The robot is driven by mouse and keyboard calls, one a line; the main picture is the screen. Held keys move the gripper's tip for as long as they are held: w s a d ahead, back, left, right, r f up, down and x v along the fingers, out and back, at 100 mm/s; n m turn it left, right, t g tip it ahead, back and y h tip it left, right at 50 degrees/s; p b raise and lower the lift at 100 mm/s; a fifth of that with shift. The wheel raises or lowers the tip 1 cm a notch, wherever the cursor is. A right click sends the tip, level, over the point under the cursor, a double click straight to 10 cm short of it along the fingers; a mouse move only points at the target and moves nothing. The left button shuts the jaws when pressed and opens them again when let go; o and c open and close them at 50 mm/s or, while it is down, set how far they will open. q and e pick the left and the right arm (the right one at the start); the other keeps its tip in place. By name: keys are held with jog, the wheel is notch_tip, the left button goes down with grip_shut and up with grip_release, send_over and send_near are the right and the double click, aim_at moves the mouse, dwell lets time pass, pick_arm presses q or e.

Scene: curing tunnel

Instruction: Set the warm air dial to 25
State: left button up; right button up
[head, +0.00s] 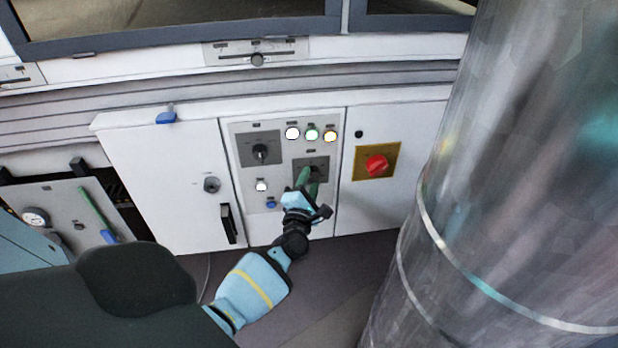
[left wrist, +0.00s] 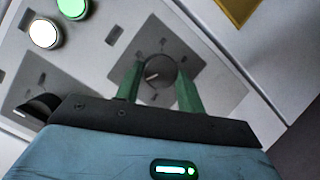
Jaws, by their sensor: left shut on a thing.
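My left gripper (head: 307,184) is at the lower right dial of the control panel, its two green fingers on either side of the knob. In the left wrist view the fingers (left wrist: 160,82) are closed on the round dark dial knob (left wrist: 158,70). The knob sits on a grey square plate (left wrist: 196,67) with small marks around it, too small to read. A white pointer line on the knob points to the lower left in the wrist view. In the head view the fingers partly hide this dial. My right gripper is not in view.
A second dark dial (head: 261,153) is at the panel's upper left. White, green and amber-rimmed lamps (head: 312,134) are above the gripped dial. A red knob on a yellow plate (head: 376,165) is to the right. A large shiny cylinder (head: 500,180) fills the right side.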

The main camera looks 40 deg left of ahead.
pick_arm(q)
jog(key=shift+s+a+f, duration=0.1)
jog(key=shift+a, duration=0.1)
jog(key=o, duration=0.9)
jog(key=shift+o, duration=0.3)
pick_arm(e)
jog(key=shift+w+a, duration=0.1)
pick_arm(q)
jog(key=shift+d, duration=0.1)
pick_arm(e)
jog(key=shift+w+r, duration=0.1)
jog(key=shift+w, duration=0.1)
pick_arm(q)
jog(key=shift+s+d, duration=0.15)
jog(key=shift+s, duration=0.15)
jog(key=p+v, duration=0.1)
jog(key=v, duration=0.6)
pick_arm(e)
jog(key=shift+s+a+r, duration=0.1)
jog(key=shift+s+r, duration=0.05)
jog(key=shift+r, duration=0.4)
